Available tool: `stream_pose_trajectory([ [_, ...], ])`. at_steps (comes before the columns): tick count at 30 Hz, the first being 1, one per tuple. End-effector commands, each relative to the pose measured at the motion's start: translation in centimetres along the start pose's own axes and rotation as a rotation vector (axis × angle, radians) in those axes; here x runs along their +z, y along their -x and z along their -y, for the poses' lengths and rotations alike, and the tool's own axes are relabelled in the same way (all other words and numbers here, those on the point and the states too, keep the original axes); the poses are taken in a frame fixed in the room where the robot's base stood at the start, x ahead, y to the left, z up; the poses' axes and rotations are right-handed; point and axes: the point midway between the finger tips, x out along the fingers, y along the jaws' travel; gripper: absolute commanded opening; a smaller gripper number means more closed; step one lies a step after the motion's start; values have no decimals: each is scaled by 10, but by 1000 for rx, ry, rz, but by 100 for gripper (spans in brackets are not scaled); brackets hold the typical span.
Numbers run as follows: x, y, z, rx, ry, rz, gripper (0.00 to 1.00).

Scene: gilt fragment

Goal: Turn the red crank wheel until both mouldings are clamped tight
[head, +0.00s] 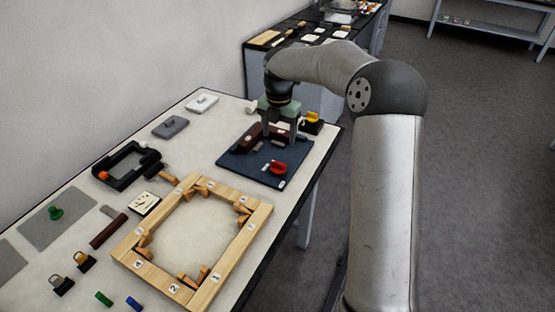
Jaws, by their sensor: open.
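The red crank wheel (278,168) lies low near the front right of a dark blue board (240,165) on the table. A dark reddish-brown piece (251,140), which looks like a moulding, sits on the board's back part. More brown shows between and behind my fingers, but I cannot tell whether it is a second piece. My gripper (280,134) points down over the back of the board, behind the wheel and apart from it. It is open. Small grey parts lie near its fingertips. Whether the brown pieces are clamped is too small to tell.
A pale wooden frame (256,222) with numbered labels and orange-brown pegs lies in front. A black U-shaped fixture (128,180) is at left. A yellow-topped black block (312,118) stands at the board's back right. A brown bar (108,232) lies left of the frame.

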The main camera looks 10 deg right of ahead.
Motion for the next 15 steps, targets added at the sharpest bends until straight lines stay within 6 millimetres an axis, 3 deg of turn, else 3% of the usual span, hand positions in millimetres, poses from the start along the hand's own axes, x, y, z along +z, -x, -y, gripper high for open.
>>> stream_pose_trajectory([
  [9, -1, -68, 0, -2, -1, -3, 67],
  [15, 0, -96, 0, -2, 0, -1, 67],
])
